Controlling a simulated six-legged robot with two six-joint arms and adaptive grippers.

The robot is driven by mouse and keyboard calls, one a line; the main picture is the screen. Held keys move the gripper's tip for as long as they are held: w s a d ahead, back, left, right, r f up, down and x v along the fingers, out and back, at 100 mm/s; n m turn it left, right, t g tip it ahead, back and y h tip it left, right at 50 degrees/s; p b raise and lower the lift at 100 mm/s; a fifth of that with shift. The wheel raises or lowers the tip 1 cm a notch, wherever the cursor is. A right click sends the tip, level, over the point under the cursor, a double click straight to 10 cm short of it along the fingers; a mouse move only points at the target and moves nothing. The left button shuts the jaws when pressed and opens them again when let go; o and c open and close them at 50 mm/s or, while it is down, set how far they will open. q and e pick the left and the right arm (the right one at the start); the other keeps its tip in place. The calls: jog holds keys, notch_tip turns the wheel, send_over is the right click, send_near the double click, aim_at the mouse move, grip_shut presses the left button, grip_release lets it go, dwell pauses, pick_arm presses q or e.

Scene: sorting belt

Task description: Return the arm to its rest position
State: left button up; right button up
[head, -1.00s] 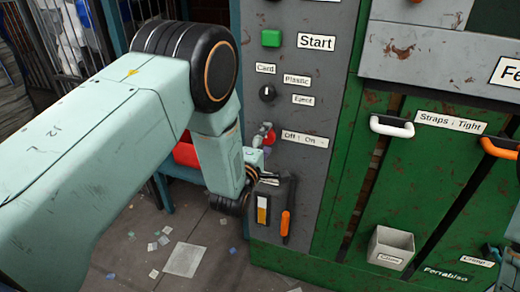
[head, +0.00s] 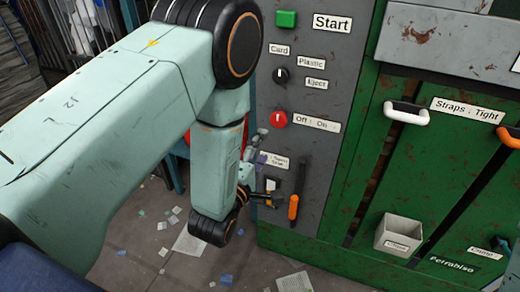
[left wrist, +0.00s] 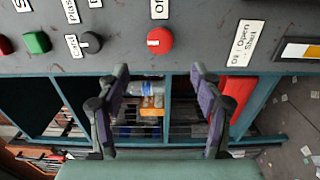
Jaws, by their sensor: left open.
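My left arm comes in from the left, and its open gripper (head: 262,169) hangs in front of the lower part of the grey control panel (head: 319,123). Nothing shows between its fingers. In the left wrist view the two purple-padded fingers (left wrist: 160,78) stand wide apart. The red knob (head: 278,119) beside the "Off : On" label is in full view, above and clear of the fingers. It also shows in the left wrist view (left wrist: 160,40), beyond the fingertips. A right gripper cannot be made out; only a teal sliver shows at the right edge.
The green start button (head: 287,18) and black selector (head: 281,75) are higher on the panel. An orange-handled lever (head: 293,207) is close to the right of my gripper. A grey bin (head: 397,235) and a white handle (head: 406,113) are on the green cabinet. Paper scraps litter the floor.

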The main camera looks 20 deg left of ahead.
dwell(0.3)
pick_arm(q)
jog(key=s+a+f+m+g, duration=0.2)
jog(key=s+f+m+g, duration=0.8)
jog(key=s+f+m, duration=0.45)
jog(key=s+f+m+g, duration=0.1)
jog(key=s+f+g, duration=0.2)
jog(key=s, duration=0.7)
jog(key=s+a+f+m+g, duration=0.1)
jog(key=s+f+g, duration=0.3)
jog(key=s, duration=0.6)
jog(key=shift+s+a+m+g+y, duration=0.3)
jog(key=shift+s+m+g, duration=0.05)
jog(key=shift+m+g, duration=0.15)
